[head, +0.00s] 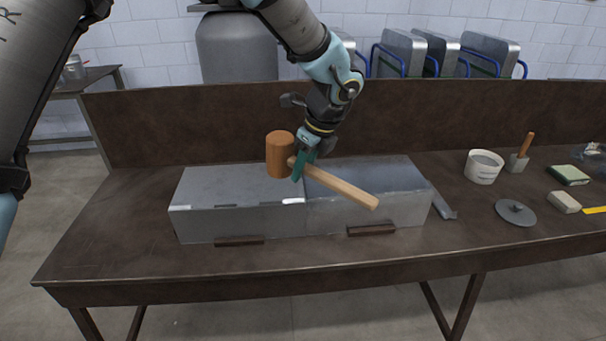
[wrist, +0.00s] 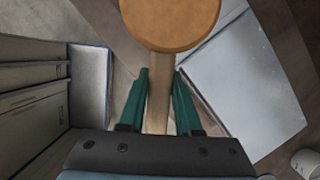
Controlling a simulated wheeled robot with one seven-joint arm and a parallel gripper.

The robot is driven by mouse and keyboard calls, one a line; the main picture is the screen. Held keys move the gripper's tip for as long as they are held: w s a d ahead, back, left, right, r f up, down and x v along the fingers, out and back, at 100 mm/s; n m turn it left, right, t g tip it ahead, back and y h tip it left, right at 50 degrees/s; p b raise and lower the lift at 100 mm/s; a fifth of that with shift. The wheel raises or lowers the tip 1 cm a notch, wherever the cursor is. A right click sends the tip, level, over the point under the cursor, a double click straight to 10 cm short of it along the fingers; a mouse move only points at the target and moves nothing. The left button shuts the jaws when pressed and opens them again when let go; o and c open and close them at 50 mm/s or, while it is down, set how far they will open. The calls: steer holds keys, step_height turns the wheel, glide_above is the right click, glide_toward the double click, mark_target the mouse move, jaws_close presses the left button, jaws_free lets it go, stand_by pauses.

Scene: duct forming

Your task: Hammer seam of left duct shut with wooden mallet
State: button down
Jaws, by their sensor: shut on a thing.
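The wooden mallet has an orange-brown cylindrical head (head: 280,154) and a pale handle (head: 343,188). My gripper (head: 301,166), with green fingers, is shut on the handle close to the head. In the wrist view the mallet head (wrist: 170,22) is at the top and the handle runs down between the fingers (wrist: 159,95). The left duct (head: 215,188), a grey metal box, lies on the bench with its seam along the upper front edge. The mallet head appears over its right part, apparently above its top. The right duct (head: 400,205) adjoins it, partly hidden by the handle.
The brown workbench (head: 110,230) has a raised back board (head: 180,125). Small brown blocks (head: 240,241) sit at the ducts' front. To the right are a white pot (head: 484,167), a dark round lid (head: 515,212), a sponge (head: 568,174) and a beige block (head: 564,202). The bench's left end is clear.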

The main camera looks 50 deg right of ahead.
step_height(320, 180, down, 10)
steer(key=b, duration=0.6)
step_height(320, 180, up, 10)
steer(key=p, duration=0.6)
